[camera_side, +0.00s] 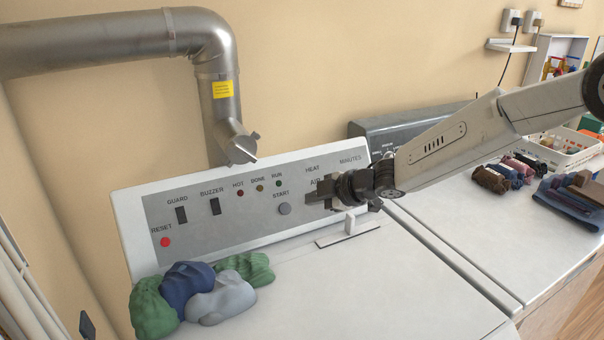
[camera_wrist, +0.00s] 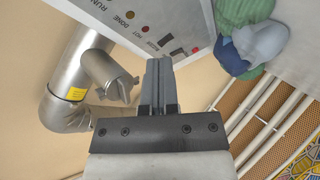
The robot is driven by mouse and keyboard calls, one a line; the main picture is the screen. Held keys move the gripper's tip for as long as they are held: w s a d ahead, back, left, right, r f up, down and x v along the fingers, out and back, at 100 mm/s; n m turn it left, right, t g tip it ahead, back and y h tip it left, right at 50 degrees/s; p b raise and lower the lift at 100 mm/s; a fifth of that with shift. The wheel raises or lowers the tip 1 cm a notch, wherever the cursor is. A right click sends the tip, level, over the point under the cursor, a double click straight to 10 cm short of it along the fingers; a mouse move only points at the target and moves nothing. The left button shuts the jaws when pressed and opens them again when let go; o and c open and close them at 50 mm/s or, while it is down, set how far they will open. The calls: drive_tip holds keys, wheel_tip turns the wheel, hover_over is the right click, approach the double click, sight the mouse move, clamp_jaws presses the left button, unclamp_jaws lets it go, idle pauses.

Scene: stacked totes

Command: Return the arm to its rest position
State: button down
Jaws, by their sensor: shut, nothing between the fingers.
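My gripper (camera_side: 318,194) is shut and empty. In the side view it is in front of the right part of the grey control panel (camera_side: 240,228), and whether it touches the panel cannot be told. It covers part of the labels near AIR. In the wrist view my closed gripper fingers (camera_wrist: 158,72) lie side by side, with the panel behind them and the metal duct (camera_wrist: 75,80) to their left. My arm reaches in from the right of the side view.
Green, blue and grey cloth bundles (camera_side: 205,295) lie at the left of the white top (camera_side: 400,290). A small upright handle (camera_side: 350,224) stands below my gripper. The metal duct (camera_side: 215,60) hangs above the panel. Rolled cloths (camera_side: 505,172) and a white basket (camera_side: 565,148) are at right.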

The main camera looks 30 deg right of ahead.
drive_tip(key=s+d+f+m+g+h, duration=0.2)
drive_tip(key=s+d+m+h, duration=0.1)
drive_tip(key=s+d+m, duration=0.45)
drive_tip(key=s+d+f+m+g+h, duration=0.25)
drive_tip(key=s+d+m, duration=0.25)
drive_tip(key=s+d, duration=0.4)
drive_tip(key=s+f+m+g, duration=0.2)
drive_tip(key=s+m+g, duration=0.1)
drive_tip(key=s, duration=0.8)
drive_tip(key=shift+s+d+m, duration=0.3)
drive_tip(key=shift+s+m, duration=0.05)
drive_tip(key=shift+s, duration=0.05)
